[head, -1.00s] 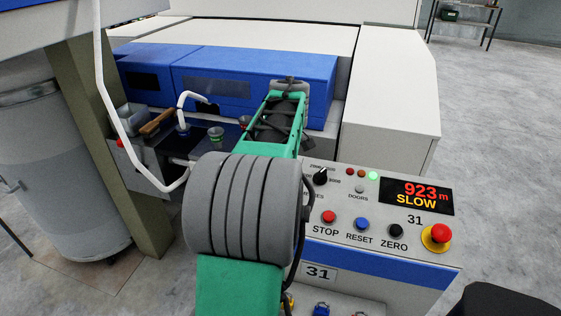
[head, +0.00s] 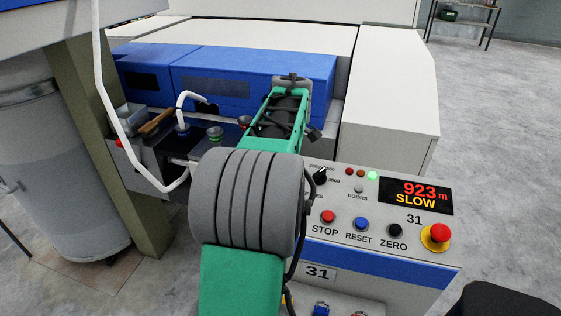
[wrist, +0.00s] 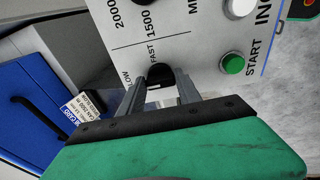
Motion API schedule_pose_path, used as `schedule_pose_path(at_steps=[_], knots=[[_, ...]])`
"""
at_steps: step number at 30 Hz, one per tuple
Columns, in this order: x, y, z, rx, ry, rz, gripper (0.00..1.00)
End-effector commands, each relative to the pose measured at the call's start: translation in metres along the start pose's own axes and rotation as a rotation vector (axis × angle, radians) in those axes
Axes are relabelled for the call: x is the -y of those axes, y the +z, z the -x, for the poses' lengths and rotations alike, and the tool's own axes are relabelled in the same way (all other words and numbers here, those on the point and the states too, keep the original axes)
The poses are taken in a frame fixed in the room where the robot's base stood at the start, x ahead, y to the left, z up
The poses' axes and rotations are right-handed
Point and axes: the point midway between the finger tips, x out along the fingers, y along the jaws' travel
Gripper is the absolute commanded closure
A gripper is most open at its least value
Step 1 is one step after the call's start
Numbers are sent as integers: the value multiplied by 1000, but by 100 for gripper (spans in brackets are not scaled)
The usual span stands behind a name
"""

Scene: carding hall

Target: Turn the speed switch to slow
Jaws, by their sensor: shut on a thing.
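The speed switch is a black knob (wrist: 158,73) between the SLOW and FAST labels in the wrist view. My gripper (wrist: 160,92) has one finger on either side of the knob and is shut on it; which way its pointer faces I cannot tell. In the head view my arm hides the knob and my fingers.
A black metres selector (head: 320,177) sits just right of my arm. Red STOP (head: 328,216), blue RESET (head: 361,223) and black ZERO (head: 395,230) buttons and a red emergency stop (head: 440,231) are close by. The green START button (wrist: 232,64) is right of my gripper.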

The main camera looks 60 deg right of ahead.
Motion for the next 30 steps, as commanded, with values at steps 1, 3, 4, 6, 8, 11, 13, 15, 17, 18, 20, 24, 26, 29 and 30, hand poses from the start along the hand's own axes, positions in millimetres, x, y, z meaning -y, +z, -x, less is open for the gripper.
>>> schedule_pose_path(at_steps=[1,3,4,6,8,11,13,15,17,18,20,24,26,29,30], knots=[[0,0,0,0,1,1,100],[0,0,0,0,1,1,57],[0,0,0,0,1,1,54],[0,0,0,0,1,1,49],[0,0,0,0,1,1,44],[0,0,0,0,0,1,38],[0,0,0,0,0,1,38],[0,0,0,0,0,0,38],[0,0,1,0,0,0,38],[0,0,3,0,1,0,38],[-1,0,9,0,2,0,38],[-1,0,37,-1,4,0,38],[-1,0,50,-1,5,1,38],[-1,0,68,-1,3,0,38],[-1,0,72,0,2,-1,38]])
